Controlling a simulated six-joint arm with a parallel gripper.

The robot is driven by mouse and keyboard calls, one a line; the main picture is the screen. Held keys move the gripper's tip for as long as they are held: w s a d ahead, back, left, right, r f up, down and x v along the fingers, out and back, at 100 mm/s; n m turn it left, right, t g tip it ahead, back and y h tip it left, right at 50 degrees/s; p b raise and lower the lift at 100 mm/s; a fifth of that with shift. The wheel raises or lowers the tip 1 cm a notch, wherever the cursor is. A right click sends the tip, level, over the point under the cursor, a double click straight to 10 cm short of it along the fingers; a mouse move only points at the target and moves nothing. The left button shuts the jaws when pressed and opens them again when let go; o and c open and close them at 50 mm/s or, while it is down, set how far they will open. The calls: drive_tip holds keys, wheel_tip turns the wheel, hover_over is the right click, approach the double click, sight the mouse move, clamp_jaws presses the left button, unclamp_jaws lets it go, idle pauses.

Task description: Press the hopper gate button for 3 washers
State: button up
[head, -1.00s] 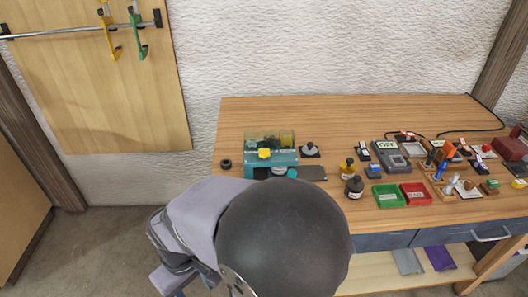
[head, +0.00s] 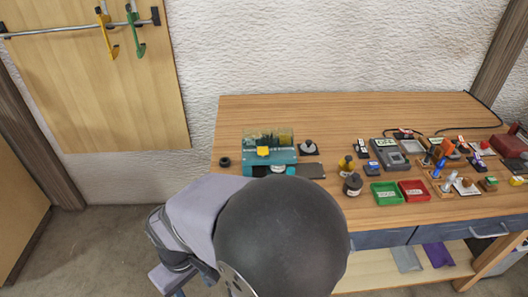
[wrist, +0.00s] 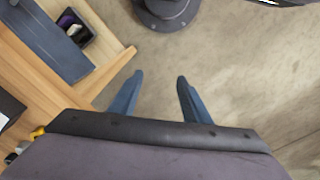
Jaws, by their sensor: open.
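The hopper (head: 284,156) is a teal box with a clear, yellowish-tinted top, on the left part of the bench. A yellow part (head: 263,151) shows on its front; I cannot tell whether this is the gate button. A small pale round piece (head: 278,169) is low at its front, partly hidden by my arm. Single washers cannot be made out. My gripper (wrist: 158,84) shows in the wrist view with its two blue fingers apart and nothing between them. It is over the floor beside the bench, away from the hopper. The head view does not show its fingers.
A dark ring (head: 225,162) lies left of the hopper, and a grey knobbed piece (head: 308,147) stands right of it. Dark and yellow bottles, a green tray (head: 388,193), a red tray (head: 413,190) and many small items crowd the right. The bench's back strip is clear.

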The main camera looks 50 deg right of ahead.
idle(0.3)
clamp_jaws()
idle(1.6)
